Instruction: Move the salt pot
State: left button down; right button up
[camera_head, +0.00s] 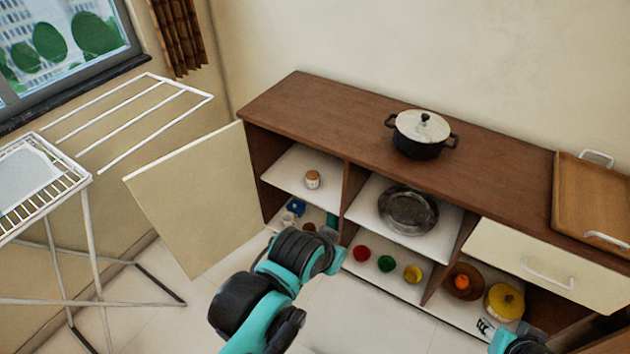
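A small white jar with a brown lid (312,179), which looks like the salt pot, stands upright on the upper left shelf of the brown cabinet (300,100). My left arm reaches up from the bottom middle, with its end in front of the cabinet's lower left shelf, below and apart from the jar. Its fingers are not clearly seen, so I cannot tell whether the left gripper is open or shut.
A cream door (198,200) hangs open at the cabinet's left. A metal pan (408,210) lies on the middle shelf. Fruit-like items and a yellow pot (504,302) sit below. A lidded black pot (420,134) and a wooden tray (592,200) are on top. A drying rack (88,180) stands left.

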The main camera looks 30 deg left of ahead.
aim_at(312, 176)
jog(key=k+j, duration=0.1)
jog(key=j, duration=2.65)
jog(key=i, duration=0.4)
